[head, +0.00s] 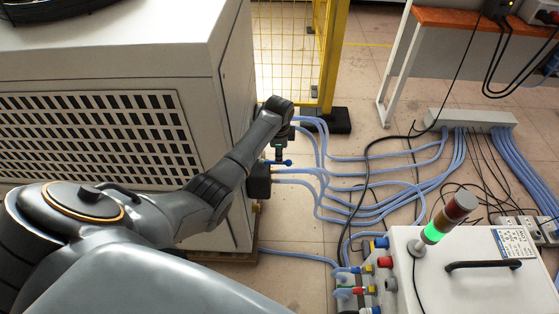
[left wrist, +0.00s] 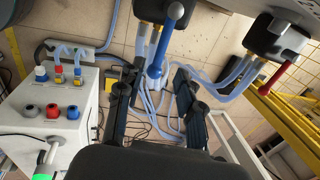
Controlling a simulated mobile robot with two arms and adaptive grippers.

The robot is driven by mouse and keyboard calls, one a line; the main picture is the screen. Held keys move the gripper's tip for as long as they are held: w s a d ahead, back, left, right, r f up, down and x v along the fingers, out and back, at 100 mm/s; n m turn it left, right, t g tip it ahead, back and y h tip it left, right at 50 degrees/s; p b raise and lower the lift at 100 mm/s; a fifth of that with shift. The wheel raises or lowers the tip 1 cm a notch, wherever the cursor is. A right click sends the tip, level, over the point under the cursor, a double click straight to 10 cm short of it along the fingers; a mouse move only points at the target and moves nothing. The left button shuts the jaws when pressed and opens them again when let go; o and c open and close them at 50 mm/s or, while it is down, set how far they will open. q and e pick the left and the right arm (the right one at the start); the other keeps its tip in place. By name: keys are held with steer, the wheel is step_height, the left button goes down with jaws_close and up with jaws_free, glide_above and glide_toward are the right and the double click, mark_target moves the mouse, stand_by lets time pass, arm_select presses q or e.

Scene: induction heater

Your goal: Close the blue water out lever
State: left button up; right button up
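The blue lever (left wrist: 163,45) hangs from a black valve block (left wrist: 148,10) at the top middle of the left wrist view, its rounded end up and its shaft slanting down. In the head view the blue lever (head: 279,162) shows at the right side of the cabinet, by the black block (head: 259,181). My right gripper is in neither view.
A red lever (left wrist: 279,78) sits on a second black block (left wrist: 276,38) at right. Blue hoses (head: 345,180) run from the cabinet (head: 205,60) across the floor. A white box (head: 480,268) with a lit signal light stands at lower right. Yellow fencing (head: 330,60) stands behind.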

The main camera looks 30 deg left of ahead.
arm_select(q)
steer(key=f, duration=0.2)
steer(key=f+b, duration=0.1)
steer(key=w+f, duration=0.1)
steer(key=f, duration=0.1)
steer(key=shift+a+f, duration=0.3)
jaws_close()
